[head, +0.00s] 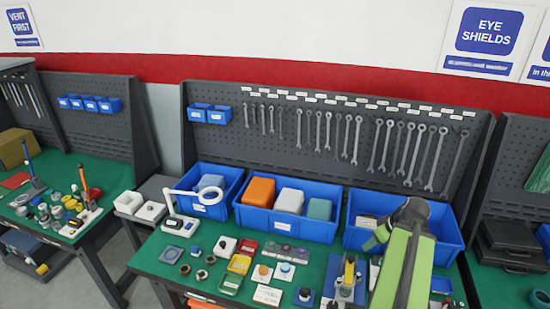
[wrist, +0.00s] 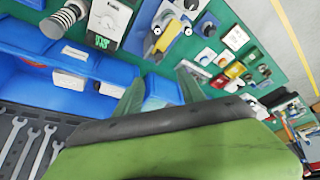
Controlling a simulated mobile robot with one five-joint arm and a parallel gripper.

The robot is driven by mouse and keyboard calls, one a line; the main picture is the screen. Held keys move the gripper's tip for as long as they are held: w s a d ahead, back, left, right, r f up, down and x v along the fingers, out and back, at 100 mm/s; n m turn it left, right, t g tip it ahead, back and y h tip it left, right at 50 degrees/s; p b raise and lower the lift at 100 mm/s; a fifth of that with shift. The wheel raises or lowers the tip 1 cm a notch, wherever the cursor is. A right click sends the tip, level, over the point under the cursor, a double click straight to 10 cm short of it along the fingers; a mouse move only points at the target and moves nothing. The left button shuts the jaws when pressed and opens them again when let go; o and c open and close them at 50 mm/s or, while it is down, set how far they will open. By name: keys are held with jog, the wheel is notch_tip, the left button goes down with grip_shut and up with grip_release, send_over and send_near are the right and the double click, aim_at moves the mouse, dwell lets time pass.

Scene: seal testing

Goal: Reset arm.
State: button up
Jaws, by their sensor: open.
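My green arm rises at the lower right of the head view, in front of the right blue bin (head: 440,236). Its dark upper joint is bent over the front of that bin. The fingers point toward the bench and the blue bins (wrist: 95,65).
The green bench (head: 150,262) holds several small parts, a white ring-shaped magnifier (head: 198,196) and a yellow-and-blue device (head: 347,278). A left blue bin (head: 228,207) and a middle blue bin (head: 270,222) stand before a pegboard (head: 290,140) with hanging wrenches.

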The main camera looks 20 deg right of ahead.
jog(key=w+a+f+n+y+b, duration=0.1)
jog(key=w+a+f+n+b, duration=0.15)
jog(key=w+a, duration=0.4)
jog(key=w+a+f+n+g+b, duration=0.1)
jog(key=w+a+f+b, duration=0.25)
jog(key=a, duration=0.55)
jog(key=w+a+f+n+y+b, duration=0.1)
jog(key=w+a+f+n+b, duration=0.2)
jog(key=a, duration=0.4)
jog(key=a+f+m+g+h+b, duration=0.1)
jog(key=a+f+m+b, duration=0.1)
jog(key=a, duration=0.7)
jog(key=a+f+m+g+h+b, duration=0.1)
jog(key=a+f+m, duration=0.4)
jog(key=a, duration=0.5)
jog(key=g+b, duration=0.1)
jog(key=b, duration=0.1)
jog(key=shift+s+f+b, duration=0.25)
jog(key=shift+s+b, duration=0.05)
jog(key=shift+s, duration=0.1)
jog(key=shift+m, duration=0.25)
